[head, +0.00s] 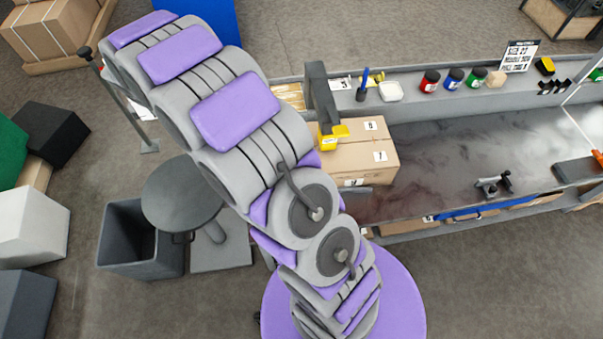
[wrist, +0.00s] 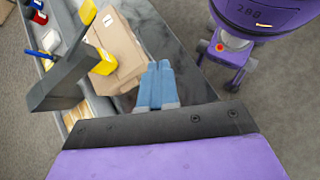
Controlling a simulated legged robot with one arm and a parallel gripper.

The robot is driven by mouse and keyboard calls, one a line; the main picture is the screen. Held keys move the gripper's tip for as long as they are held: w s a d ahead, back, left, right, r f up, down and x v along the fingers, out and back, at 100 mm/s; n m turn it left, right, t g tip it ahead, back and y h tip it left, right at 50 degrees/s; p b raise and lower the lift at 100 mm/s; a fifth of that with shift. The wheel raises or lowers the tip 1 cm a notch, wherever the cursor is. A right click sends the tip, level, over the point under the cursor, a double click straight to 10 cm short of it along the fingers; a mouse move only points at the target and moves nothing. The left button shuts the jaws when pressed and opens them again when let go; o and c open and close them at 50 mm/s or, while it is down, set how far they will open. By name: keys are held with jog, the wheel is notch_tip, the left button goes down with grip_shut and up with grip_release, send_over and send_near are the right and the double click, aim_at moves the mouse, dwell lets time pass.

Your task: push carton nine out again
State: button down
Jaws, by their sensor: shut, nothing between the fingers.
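A brown carton (head: 355,160) with white number labels lies on the dark bench under a grey post with a yellow jaw (head: 330,138). The labels are too small to read surely, so I cannot tell which is carton nine. In the wrist view, the carton (wrist: 118,52) lies just beyond and left of my gripper (wrist: 158,66). Its light blue fingers are together and empty, their tips close to the carton's near side; contact cannot be told. In the head view my arm hides most of the gripper.
Red, blue and green jars (head: 454,79) stand on the back ledge. A small clamp-like tool (head: 493,186) sits near the front edge. A round dark stool (head: 183,192) and a grey bin (head: 128,250) stand at left.

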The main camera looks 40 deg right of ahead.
jog(key=w+d+f+n+g+h+b, duration=0.15)
jog(key=w+f, duration=0.25)
jog(key=f, duration=0.4)
jog(key=w+d+f+n+h+b, duration=0.1)
jog(key=w+d+f+n+h, duration=0.15)
jog(key=w+f, duration=0.4)
notch_tip(320, 180, down, 19)
jog(key=s+d+n+g+h+b, duration=0.1)
jog(key=s+d+n+h+b, duration=0.1)
jog(key=h, duration=0.3)
jog(key=b+x, duration=0.2)
jog(key=x, duration=1.1)
jog(key=shift+d, duration=0.3)
jog(key=shift+s, duration=0.1)
